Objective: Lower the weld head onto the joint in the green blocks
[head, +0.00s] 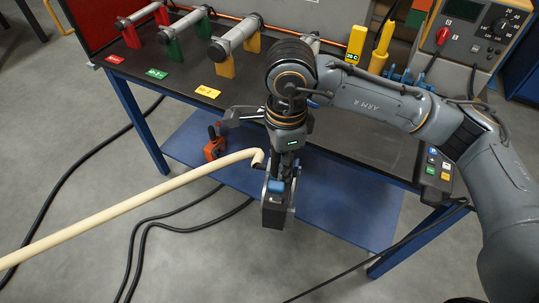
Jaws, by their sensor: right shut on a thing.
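The green blocks (174,50) stand on the bench at the upper left and hold a grey tube (186,22) between them. The joint itself is too small to make out. My right gripper (283,168) points down in front of the bench, right of and nearer than the green blocks. It is shut on a dark boxy tool with a blue part, apparently the weld head (274,212), which hangs clear of the bench top. A cream hose (130,211) ends beside the gripper. My left gripper is out of view.
Red blocks (131,36) and yellow blocks (221,61) with tubes flank the green ones. A control box (468,28) is at the upper right, and a button pad (436,172) at the right. Black cables lie on the floor.

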